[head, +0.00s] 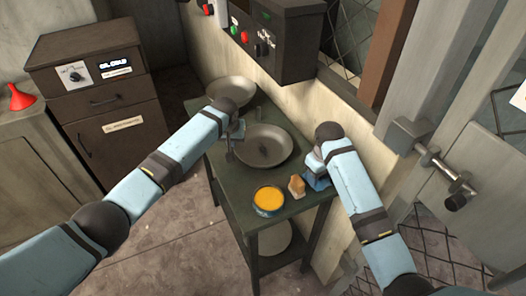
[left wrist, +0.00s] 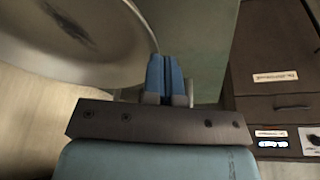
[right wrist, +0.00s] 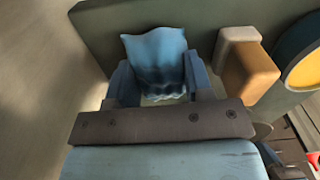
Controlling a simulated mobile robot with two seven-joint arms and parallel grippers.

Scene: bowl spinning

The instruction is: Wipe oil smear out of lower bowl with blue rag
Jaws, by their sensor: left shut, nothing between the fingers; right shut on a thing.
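The lower bowl (head: 285,140) is a wide grey metal dish on the green table, with a dark smear (head: 264,152) in its middle. The smear also shows at the upper left of the left wrist view (left wrist: 68,25). My left gripper (head: 231,153) is at the bowl's left rim, its blue fingers (left wrist: 167,78) shut and empty; I cannot tell whether they touch the rim. My right gripper (head: 314,174) is at the table's right side, right of the bowl. It is shut on the blue rag (right wrist: 157,62), which sticks up between the fingers. The rag (head: 317,183) is partly hidden in the head view.
Another metal bowl (head: 232,88) stands at the table's far end. A tin of yellow-orange stuff (head: 268,199) and a tan block (head: 297,186) stand near the front. The wall and a dark control box (head: 275,45) bound the back. A pale round thing (head: 275,240) sits on the shelf below.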

